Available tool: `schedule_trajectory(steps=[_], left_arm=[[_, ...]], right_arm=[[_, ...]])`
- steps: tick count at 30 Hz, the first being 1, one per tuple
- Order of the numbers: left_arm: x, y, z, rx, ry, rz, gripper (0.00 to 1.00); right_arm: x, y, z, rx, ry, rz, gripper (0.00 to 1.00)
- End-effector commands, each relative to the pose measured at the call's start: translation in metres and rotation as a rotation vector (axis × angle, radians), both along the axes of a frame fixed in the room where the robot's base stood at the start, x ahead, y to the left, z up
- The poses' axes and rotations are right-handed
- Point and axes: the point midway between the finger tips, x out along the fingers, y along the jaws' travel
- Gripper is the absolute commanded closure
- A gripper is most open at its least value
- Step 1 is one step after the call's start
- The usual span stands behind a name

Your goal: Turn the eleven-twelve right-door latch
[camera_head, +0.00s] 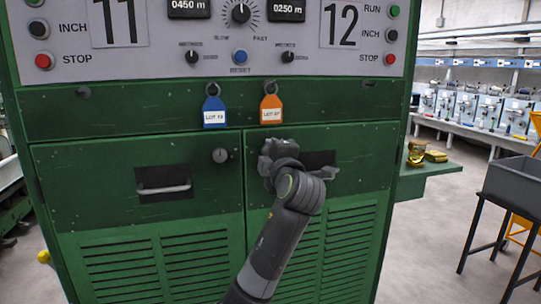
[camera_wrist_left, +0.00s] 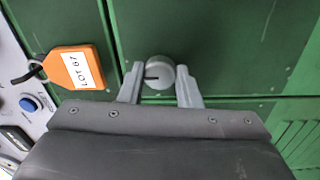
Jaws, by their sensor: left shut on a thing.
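The right door (camera_head: 350,143) is the green cabinet door under the 12 panel. Its latch (camera_wrist_left: 160,75) is a round grey knob with a dark slot, seen in the left wrist view near the door's upper edge. My left gripper (camera_head: 270,152) is at the upper left of the right door in the head view and hides the latch there. In the left wrist view its two fingers stand on either side of the knob, shut on it. My right gripper is in neither view.
The left door (camera_head: 90,165) has its own round latch (camera_head: 220,155) and a recessed handle (camera_head: 164,188). A blue tag (camera_head: 214,110) and an orange tag (camera_head: 271,109) hang just above the doors. A grey bin (camera_head: 515,180) stands at the right, with open floor before it.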

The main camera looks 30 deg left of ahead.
Motion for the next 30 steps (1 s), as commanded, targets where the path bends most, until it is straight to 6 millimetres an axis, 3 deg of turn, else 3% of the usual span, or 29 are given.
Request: schedule_trajectory(steps=[4,5,9,20,30], left_arm=[[0.0,0.0,0.003,0.004,-0.007,-0.002,1.0],[0.0,0.0,0.003,0.004,-0.007,-0.002,0.66],[0.0,0.0,0.002,0.003,-0.005,-0.002,0.48],[-0.002,-0.004,0.001,0.001,-0.003,-0.002,0.48],[-0.037,-0.046,-0.004,-0.004,-0.005,-0.006,0.48]], right_arm=[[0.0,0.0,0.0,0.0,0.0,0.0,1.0],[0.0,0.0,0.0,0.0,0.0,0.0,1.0],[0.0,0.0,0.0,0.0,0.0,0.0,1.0],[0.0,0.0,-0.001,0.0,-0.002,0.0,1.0],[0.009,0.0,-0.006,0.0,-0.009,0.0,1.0]])
